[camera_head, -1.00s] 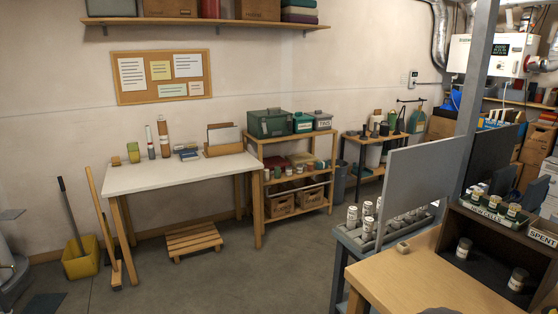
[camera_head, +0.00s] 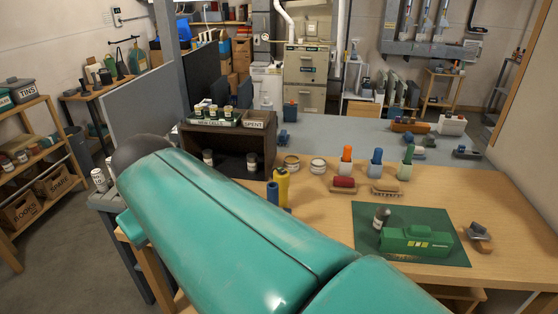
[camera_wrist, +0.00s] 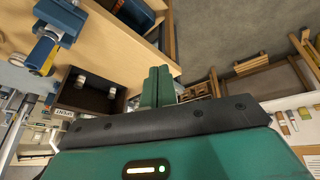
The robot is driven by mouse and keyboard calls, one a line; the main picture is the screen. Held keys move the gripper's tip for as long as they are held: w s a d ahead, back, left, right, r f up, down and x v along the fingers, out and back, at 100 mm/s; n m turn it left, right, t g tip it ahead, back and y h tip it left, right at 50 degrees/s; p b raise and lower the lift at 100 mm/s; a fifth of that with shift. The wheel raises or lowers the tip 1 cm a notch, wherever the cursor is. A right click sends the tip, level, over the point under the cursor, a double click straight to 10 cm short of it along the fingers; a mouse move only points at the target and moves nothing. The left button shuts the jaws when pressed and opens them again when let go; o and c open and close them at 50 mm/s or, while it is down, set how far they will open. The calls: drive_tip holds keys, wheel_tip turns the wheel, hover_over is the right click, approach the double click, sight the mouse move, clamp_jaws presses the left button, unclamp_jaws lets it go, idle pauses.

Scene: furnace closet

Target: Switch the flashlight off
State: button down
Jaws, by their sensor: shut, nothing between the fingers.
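I cannot tell for sure which thing is the flashlight. The likeliest is a green, rounded, boxy device (camera_head: 418,239) lying on a green mat (camera_head: 367,215) on the bench, at right in the head view. A small dark and white cylinder (camera_head: 381,218) stands at its left end. I cannot make out a switch or a lit lamp on the device. In the wrist view my gripper (camera_wrist: 158,72) has its two green fingers together and empty, beyond the bench edge and over the floor side. The gripper itself is hidden in the head view, where my teal arm crosses the bench.
A small tool (camera_head: 479,233) lies right of the mat.

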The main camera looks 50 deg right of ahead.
drive_tip(key=w+d+r+g, duration=0.1)
drive_tip(key=w+d+r, duration=0.2)
drive_tip(key=w+d, duration=0.5)
drive_tip(key=m, duration=0.3)
hover_over(280, 168)
drive_tip(key=s+a, duration=0.1)
drive_tip(key=s, duration=0.3)
drive_tip(key=shift+w+r+g+y, duration=0.2)
drive_tip(key=shift+r+g+y, duration=0.1)
drive_tip(key=shift+r, duration=0.1)
drive_tip(key=shift+f, duration=0.1)
drive_tip(key=x, duration=0.9)
drive_tip(key=s+x, duration=0.1)
drive_tip(key=x, duration=0.3)
drive_tip(key=shift+a+f, duration=0.2)
drive_tip(key=shift+f, duration=0.3)
drive_tip(key=shift+w, duration=0.1)
